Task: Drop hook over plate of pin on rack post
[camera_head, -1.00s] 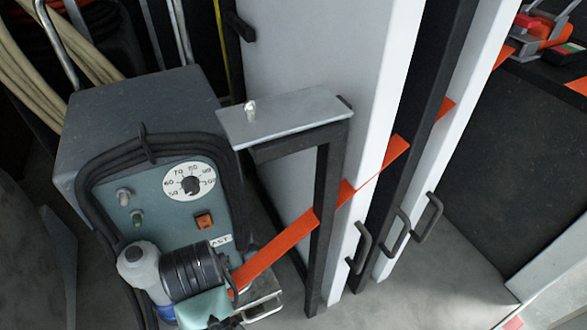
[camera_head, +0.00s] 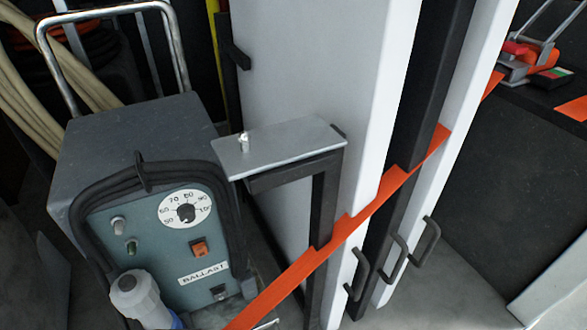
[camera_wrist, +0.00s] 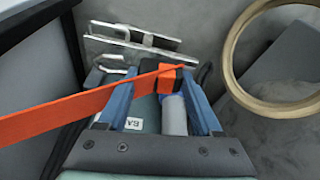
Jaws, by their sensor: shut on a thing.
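The rack post (camera_head: 322,210) is dark and stands in front of a white cabinet. A grey metal plate (camera_head: 290,146) lies on top, with a short bright pin (camera_head: 243,142) rising near its left end. My gripper (camera_wrist: 158,76) has blue fingers in the wrist view and is shut on the end of the orange strap (camera_wrist: 85,108). In the head view the strap (camera_head: 370,208) slants past the post, below the plate, and my gripper is out of view.
A teal-fronted ballast unit (camera_head: 150,235) with a dial and tubular handle stands left of the post. Cabinet handles (camera_head: 425,243) stick out at the right. A red and orange ratchet (camera_head: 530,58) sits at the upper right. A beige ring (camera_wrist: 233,80) shows in the wrist view.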

